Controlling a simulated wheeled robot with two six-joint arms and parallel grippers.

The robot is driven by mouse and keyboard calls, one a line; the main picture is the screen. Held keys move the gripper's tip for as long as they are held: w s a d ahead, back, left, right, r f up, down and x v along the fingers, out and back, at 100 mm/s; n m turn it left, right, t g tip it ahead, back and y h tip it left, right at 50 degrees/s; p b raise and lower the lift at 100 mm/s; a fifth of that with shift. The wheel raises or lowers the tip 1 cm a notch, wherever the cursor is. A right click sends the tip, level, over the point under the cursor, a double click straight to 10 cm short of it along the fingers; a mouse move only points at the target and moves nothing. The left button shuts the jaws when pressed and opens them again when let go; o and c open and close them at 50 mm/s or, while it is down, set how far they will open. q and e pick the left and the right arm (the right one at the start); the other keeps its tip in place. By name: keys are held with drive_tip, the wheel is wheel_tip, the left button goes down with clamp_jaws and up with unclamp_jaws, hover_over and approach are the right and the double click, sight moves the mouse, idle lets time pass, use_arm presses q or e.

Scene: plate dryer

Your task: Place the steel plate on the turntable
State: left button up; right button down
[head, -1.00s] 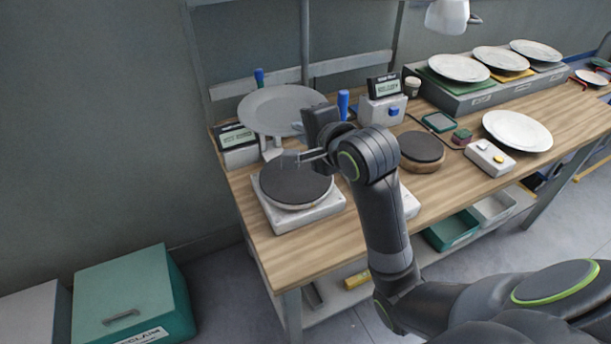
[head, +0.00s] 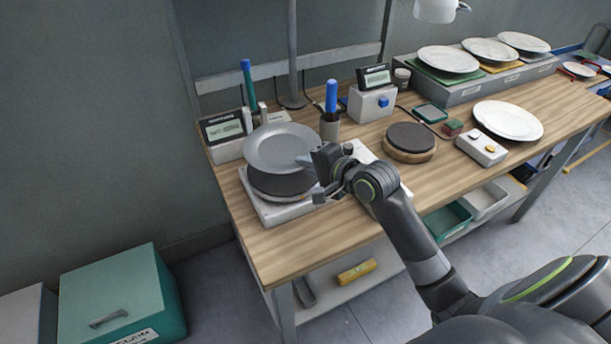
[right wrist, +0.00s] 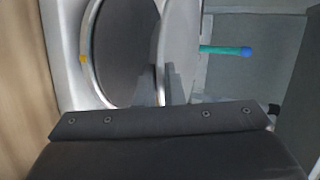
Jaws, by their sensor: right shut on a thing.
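The grey steel plate (head: 275,147) is held at its right rim by my right gripper (head: 311,161), which is shut on it. The plate hangs above the turntable (head: 280,187), a round black-topped disc on a pale square base, and hides its far part. In the right wrist view the plate (right wrist: 181,45) stands at the right of the turntable's dark top (right wrist: 125,50), with the finger tips (right wrist: 160,88) at its near edge. A gap shows between plate and turntable in the head view; its exact size is hard to tell. My left gripper is out of view.
A grey display box (head: 227,133) stands behind left, and a blue-handled tool in a holder (head: 331,128) behind right. A second black-topped disc (head: 410,138), a button box (head: 481,147) and a white plate (head: 508,120) lie further right. The front-left tabletop is clear.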

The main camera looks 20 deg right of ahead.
sight(307, 187)
drive_tip(key=shift+f, duration=1.65)
drive_tip(key=shift+f, duration=0.15)
drive_tip(key=c, duration=1.8)
unclamp_jaws()
drive_tip(key=shift+f, duration=0.1)
drive_tip(key=shift+s, duration=0.1)
drive_tip(key=v, duration=1.2)
